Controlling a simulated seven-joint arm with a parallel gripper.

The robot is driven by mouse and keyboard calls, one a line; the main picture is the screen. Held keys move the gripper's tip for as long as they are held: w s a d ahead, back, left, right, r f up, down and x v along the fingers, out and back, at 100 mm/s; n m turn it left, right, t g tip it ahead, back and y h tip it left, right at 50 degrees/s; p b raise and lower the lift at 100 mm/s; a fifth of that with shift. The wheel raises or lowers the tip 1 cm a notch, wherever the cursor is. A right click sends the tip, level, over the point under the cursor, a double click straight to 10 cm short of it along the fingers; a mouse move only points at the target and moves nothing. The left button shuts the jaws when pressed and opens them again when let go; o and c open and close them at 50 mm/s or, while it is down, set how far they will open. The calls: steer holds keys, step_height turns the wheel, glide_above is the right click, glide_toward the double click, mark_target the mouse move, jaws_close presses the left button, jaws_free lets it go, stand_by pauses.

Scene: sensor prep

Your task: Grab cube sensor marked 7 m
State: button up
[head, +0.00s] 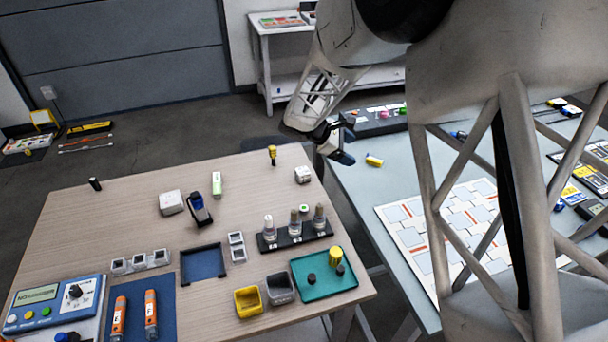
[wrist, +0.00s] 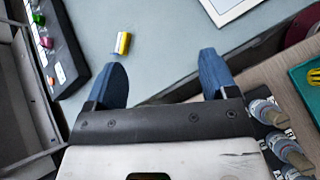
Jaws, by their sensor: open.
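My gripper (head: 342,152) hangs over the gap between the wooden table and the pale blue-grey table, near the latter's left edge. In the wrist view my gripper (wrist: 160,75) has its two blue fingers spread wide with nothing between them. Two white cube-like blocks are on the wooden table: a smaller one with dark marks (head: 302,174) near the right edge, left of and below my gripper, and a larger one (head: 171,202) farther left. I cannot read a 7 m mark on either. Neither shows clearly in the wrist view.
A yellow-and-white piece (head: 374,161) lies on the pale table (head: 362,190), also beyond the fingers in the wrist view (wrist: 122,43). A black rack (head: 296,238) holds several upright sensors. A teal tray (head: 313,290) and a yellow bin (head: 248,302) are at the wooden table's front right.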

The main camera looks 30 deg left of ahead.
steer(key=a+f+n+t, duration=0.25)
steer(key=a+f, duration=0.45)
steer(key=a, duration=0.4)
steer(key=n+t, duration=0.2)
steer(key=n, duration=0.3)
glide_toward(299, 171)
steer(key=x, duration=0.3)
steer(key=shift+w+d+m, duration=0.2)
steer(key=shift+d+m, duration=0.05)
steer(key=shift+f, duration=0.1)
steer(key=shift+x, duration=1.3)
steer(key=shift+x, duration=2.6)
